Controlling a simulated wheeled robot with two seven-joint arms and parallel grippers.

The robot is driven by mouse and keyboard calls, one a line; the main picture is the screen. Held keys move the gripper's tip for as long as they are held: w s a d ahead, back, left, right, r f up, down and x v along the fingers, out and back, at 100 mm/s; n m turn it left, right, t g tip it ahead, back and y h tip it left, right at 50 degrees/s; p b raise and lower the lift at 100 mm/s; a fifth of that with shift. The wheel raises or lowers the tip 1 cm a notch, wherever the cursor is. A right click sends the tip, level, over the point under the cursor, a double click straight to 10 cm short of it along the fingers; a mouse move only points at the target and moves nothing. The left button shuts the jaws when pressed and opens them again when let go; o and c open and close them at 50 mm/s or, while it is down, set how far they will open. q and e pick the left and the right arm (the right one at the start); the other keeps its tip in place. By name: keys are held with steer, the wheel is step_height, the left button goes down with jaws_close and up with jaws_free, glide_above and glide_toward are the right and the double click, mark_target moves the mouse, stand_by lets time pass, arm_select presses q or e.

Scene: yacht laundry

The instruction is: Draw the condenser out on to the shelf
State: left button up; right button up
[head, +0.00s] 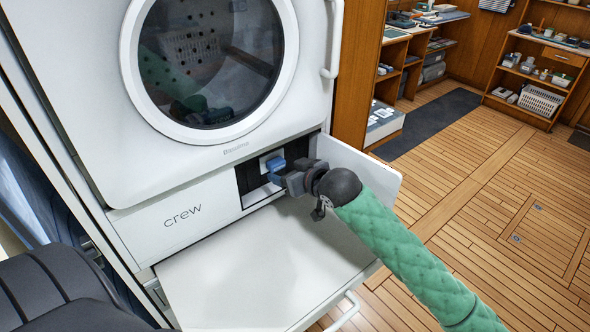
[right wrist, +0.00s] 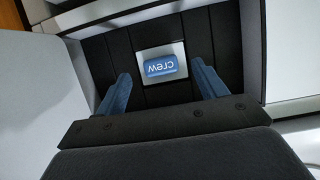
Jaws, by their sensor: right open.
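The condenser shows as a white-framed front with a blue handle (right wrist: 166,66) marked "crew", inside a dark recess low in the white dryer. The word reads upside down in the right wrist view. My right gripper (right wrist: 161,72) is open, with one blue finger on each side of the handle in that view and gaps to both. In the head view the right gripper (head: 284,174) reaches into the mouth of the recess and partly hides the condenser. The white shelf (head: 255,275) is pulled out below the recess and looks empty. My left gripper is out of view.
An open white flap (head: 365,165) stands to the right of the recess, close to my right arm. A panel marked "crew" (head: 183,214) lies to the left. The dryer's round door (head: 210,60) is above. Wooden floor (head: 480,200) is clear at the right.

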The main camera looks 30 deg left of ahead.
mark_target(279, 168)
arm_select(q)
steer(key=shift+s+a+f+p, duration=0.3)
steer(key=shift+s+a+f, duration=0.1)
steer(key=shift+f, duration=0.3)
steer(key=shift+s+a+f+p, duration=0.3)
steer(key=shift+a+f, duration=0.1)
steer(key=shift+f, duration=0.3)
arm_select(e)
steer(key=shift+x, duration=2.05)
steer(key=shift+r, duration=0.1)
steer(key=c, duration=1.4)
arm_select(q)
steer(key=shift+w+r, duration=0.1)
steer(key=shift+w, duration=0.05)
arm_select(e)
steer(key=shift+o, duration=0.2)
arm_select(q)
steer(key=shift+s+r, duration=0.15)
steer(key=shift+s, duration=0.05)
arm_select(e)
steer(key=shift+s+d, duration=0.15)
steer(key=shift+d, duration=0.25)
arm_select(q)
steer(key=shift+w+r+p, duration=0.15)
steer(key=shift+p, duration=0.2)
arm_select(e)
steer(key=shift+s+d, duration=0.1)
steer(key=shift+d, duration=0.1)
